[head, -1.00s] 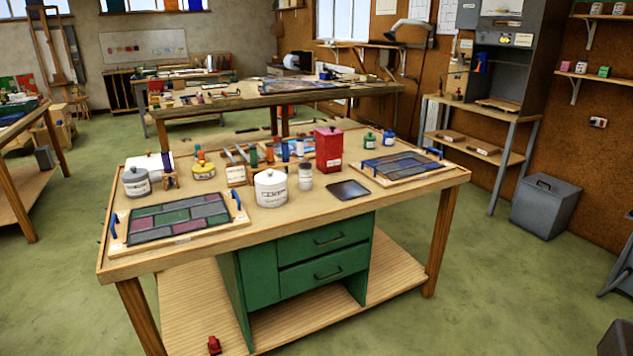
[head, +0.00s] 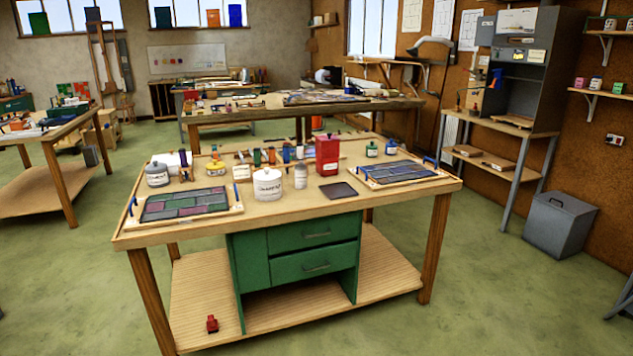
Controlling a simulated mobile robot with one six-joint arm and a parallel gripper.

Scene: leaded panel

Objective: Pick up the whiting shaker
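A small pale cylindrical shaker (head: 300,176) with a greyish top stands upright on the wooden workbench (head: 300,208). It looks like the whiting shaker, but its label is too small to read. It stands just right of a larger white lidded pot (head: 267,184) and left of and in front of a red canister (head: 327,155). A dark flat plate (head: 338,191) lies to its right. My gripper is not in view.
Leaded panels on boards lie at the bench's left (head: 185,204) and right (head: 398,173). A grey lidded pot (head: 157,174) and several small bottles and tools stand behind. Green floor (head: 510,300) is open around the bench. A grey bin (head: 560,225) stands right.

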